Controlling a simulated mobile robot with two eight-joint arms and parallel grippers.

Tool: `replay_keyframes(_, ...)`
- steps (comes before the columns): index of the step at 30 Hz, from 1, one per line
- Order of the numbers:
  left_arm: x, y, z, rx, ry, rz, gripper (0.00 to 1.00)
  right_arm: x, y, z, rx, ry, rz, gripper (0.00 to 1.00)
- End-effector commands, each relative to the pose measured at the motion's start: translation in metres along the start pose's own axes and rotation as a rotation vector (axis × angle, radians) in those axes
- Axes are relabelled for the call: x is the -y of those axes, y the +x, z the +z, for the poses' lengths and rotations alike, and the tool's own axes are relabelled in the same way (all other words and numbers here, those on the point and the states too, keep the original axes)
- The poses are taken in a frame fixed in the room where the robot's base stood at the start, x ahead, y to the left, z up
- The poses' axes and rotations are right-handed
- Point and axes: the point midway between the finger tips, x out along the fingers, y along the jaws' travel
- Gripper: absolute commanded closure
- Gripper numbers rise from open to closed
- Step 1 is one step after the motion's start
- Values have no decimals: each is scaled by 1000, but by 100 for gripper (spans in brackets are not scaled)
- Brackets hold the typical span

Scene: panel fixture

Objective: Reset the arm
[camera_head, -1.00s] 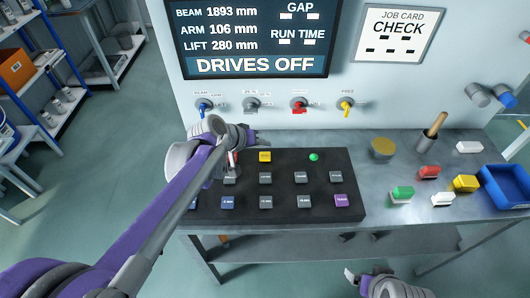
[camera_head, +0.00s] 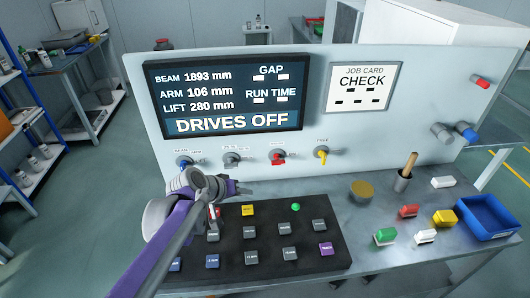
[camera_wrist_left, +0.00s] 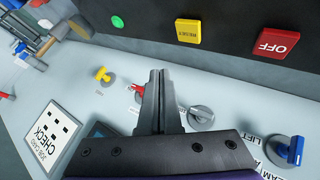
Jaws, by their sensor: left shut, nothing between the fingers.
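My left gripper (camera_head: 238,188) is shut and empty, above the back left of the black key panel (camera_head: 318,264) and in front of the knob row. In the left wrist view its closed fingers (camera_wrist_left: 161,75) point between the yellow key and the knobs. The yellow key (camera_head: 248,210), its lettering small, also shows in the wrist view (camera_wrist_left: 188,31). A red OFF key (camera_wrist_left: 272,44) sits beside it; my gripper mostly hides it in the head view. The grey knob (camera_head: 232,160) stands behind my gripper. The screen (camera_head: 228,97) reads ARM 106 mm and DRIVES OFF. My right gripper is out of view.
Blue (camera_head: 184,162), red (camera_head: 277,157) and yellow (camera_head: 322,156) knobs share the upright panel. A green button (camera_head: 295,207) sits on the key panel.

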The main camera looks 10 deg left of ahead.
Motion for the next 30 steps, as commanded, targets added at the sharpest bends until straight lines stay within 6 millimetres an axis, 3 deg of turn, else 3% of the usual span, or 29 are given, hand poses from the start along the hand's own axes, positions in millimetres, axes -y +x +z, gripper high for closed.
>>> replay_keyframes(5, -3, -7, 8, 9, 11, -12, 100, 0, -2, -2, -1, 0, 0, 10)
replay_keyframes(8, -7, -27, 30, 34, 42, -51, 100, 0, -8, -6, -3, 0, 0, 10)
replay_keyframes(15, 1, -98, 124, 120, 178, -229, 100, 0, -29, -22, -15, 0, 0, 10)
replay_keyframes(21, 26, -137, 184, 157, 273, -365, 100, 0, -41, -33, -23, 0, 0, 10)
replay_keyframes(25, 38, -148, 203, 164, 305, -415, 100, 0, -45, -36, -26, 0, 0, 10)
replay_keyframes(30, 43, -151, 210, 167, 316, -434, 100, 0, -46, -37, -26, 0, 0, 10)
